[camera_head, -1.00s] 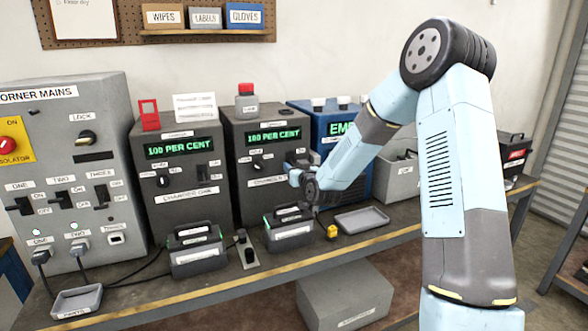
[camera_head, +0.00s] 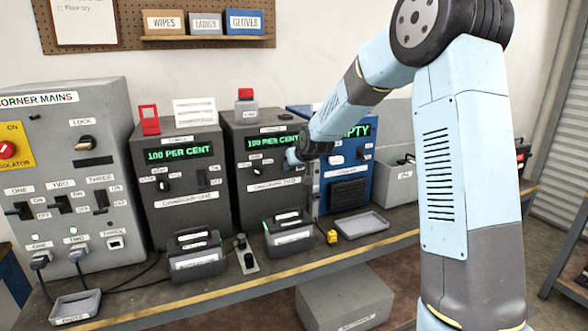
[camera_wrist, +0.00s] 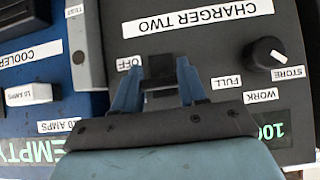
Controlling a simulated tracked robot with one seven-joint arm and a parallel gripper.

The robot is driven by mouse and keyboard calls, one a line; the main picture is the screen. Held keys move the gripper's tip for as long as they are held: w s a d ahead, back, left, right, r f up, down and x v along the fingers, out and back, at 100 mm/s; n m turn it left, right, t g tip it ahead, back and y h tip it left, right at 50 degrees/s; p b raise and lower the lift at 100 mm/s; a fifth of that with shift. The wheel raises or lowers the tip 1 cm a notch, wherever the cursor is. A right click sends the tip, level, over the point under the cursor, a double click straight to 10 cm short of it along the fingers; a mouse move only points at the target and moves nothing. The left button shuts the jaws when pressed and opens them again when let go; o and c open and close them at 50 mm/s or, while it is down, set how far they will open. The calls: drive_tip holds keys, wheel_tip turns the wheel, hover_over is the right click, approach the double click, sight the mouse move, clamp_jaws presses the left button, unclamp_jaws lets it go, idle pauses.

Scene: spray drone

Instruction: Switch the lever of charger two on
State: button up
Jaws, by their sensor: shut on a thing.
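Charger two is a dark grey box with a green display reading 100 PER CENT (camera_head: 272,141), in the middle of the head view. In the wrist view its panel appears upside down, with the CHARGER TWO label (camera_wrist: 197,19), a round black knob (camera_wrist: 265,53) and an OFF label (camera_wrist: 128,63). My gripper (camera_wrist: 158,76) is shut on the small dark lever (camera_wrist: 160,98) between its blue-grey fingers. The lever is partly hidden, so its exact position is unclear. In the head view my gripper (camera_head: 293,157) is at the charger's right front, hiding the lever.
Charger one (camera_head: 182,190) stands to the left, beside the mains cabinet (camera_head: 65,130). The blue cooler (camera_head: 345,190) is close on the right; its white switch (camera_wrist: 32,93) shows in the wrist view. Two batteries, a yellow block (camera_head: 332,237) and a grey tray (camera_head: 362,226) sit on the bench.

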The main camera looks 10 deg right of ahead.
drive_tip(key=shift+w+r+g+h, duration=0.25)
drive_tip(key=shift+r+g, duration=0.2)
drive_tip(key=shift+g, duration=0.45)
drive_tip(key=o, duration=1)
drive_tip(key=v, duration=1.3)
drive_tip(key=shift+r, duration=0.25)
drive_tip(key=shift+s, duration=0.15)
